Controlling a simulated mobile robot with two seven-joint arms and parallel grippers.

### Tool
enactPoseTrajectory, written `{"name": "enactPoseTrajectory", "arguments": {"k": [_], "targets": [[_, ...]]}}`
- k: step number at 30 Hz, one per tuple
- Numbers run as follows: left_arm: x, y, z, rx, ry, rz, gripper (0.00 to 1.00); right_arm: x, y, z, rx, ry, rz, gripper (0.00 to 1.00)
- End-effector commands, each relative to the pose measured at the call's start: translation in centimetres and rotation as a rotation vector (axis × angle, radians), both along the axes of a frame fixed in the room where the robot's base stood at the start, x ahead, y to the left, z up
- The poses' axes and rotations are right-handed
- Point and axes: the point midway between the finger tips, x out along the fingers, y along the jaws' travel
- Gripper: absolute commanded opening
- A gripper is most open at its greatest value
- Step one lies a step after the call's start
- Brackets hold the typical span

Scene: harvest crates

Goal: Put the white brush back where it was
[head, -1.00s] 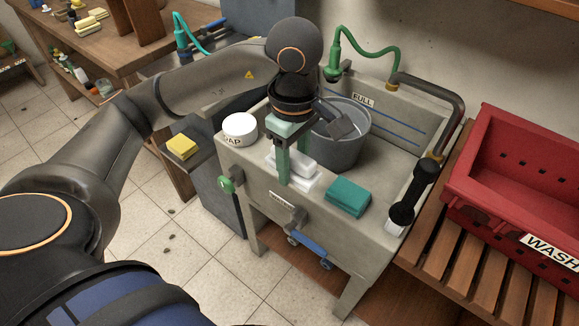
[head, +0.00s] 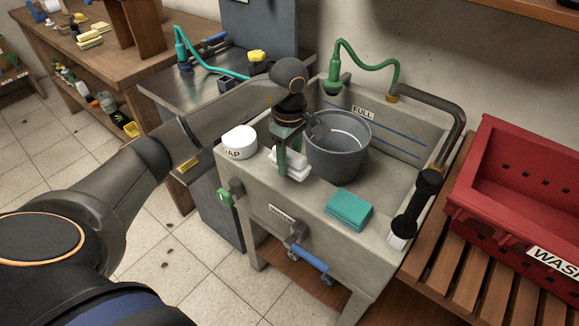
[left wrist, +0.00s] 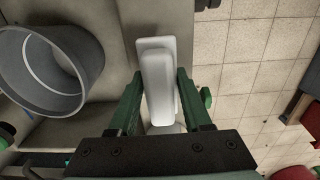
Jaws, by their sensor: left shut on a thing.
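The white brush (head: 291,158) is a pale block at the front rim of the grey sink (head: 311,196), between the soap tub and the teal sponge. My left gripper (head: 283,164) points down over the rim with its green fingers on either side of the brush, shut on it. In the left wrist view the brush (left wrist: 158,82) lies lengthwise between the fingertips (left wrist: 157,95), with a wider white piece under it. I cannot tell whether the brush touches what is below. My right gripper is not in view.
A white soap tub (head: 239,142) stands left of the brush. A grey bucket (head: 338,150) stands close behind it in the sink. A teal sponge (head: 348,209) lies right on the rim. A red crate (head: 510,205) stands on slats at the right.

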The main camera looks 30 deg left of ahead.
Motion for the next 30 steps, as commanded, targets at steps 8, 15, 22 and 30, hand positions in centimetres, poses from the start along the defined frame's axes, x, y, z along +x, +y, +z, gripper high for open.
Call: {"name": "enactPoseTrajectory", "arguments": {"k": [8, 15, 22, 30], "targets": [[-0.1, -0.1, -2.4, -0.001, 0.0, -0.002, 0.0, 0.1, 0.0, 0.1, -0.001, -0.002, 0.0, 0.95], [-0.1, -0.1, -2.8, -0.001, 0.001, -0.002, 0.0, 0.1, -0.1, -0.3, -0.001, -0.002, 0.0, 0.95], [-0.1, -0.1, -2.7, -0.002, 0.001, -0.002, 0.71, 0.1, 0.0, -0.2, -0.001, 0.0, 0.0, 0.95], [-0.1, -0.1, -2.7, -0.001, 0.001, -0.002, 0.79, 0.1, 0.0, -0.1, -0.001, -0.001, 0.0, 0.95]]}}
